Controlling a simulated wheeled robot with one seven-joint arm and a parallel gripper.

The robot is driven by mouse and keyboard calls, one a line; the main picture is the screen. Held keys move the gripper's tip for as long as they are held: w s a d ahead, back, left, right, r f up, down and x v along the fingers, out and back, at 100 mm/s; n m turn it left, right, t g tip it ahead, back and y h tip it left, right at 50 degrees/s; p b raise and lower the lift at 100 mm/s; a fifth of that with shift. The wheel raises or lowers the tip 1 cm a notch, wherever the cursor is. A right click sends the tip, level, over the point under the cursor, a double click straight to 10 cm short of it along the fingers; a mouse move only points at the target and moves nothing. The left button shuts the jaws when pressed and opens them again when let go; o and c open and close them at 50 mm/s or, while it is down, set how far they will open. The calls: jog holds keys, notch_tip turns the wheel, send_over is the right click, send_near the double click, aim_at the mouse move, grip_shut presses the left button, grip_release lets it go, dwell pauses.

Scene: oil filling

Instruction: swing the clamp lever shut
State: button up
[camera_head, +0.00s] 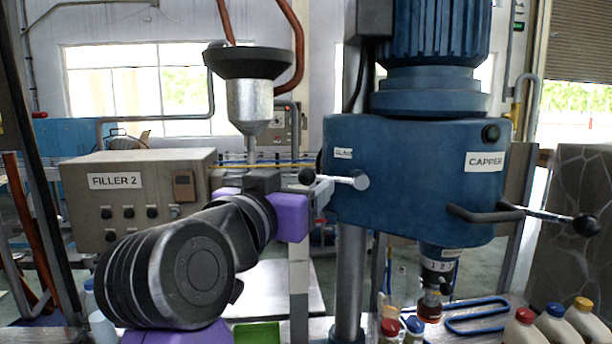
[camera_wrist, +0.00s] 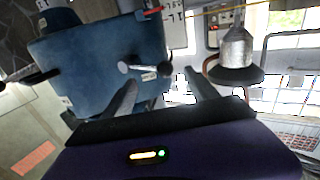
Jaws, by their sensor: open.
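The clamp lever (camera_head: 335,179) is a short pale bar with a black ball knob on the side of the blue capper head (camera_head: 415,185), under a small label. In the head view it points left from its round pivot, roughly level. The wrist view, turned upside down, shows the lever (camera_wrist: 143,71) just beyond the fingers. My gripper (camera_head: 324,190) has a purple body and grey fingers, and is close to the lever in the head view. In the wrist view my gripper (camera_wrist: 161,78) is open with nothing held between the fingers. I cannot tell whether a finger touches the lever.
A longer handle with a black knob (camera_head: 586,224) sticks out at the capper's right. The filler's metal funnel (camera_head: 250,105) stands behind my arm, near the FILLER 2 box (camera_head: 135,195). Capped bottles (camera_head: 555,325) stand at the lower right, beside a blue looped rack (camera_head: 478,318).

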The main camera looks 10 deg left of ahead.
aim_at(309, 179)
jog(key=p+x, duration=0.1)
jog(key=x, duration=0.4)
jog(key=shift+s, duration=0.1)
jog(key=c, duration=0.7)
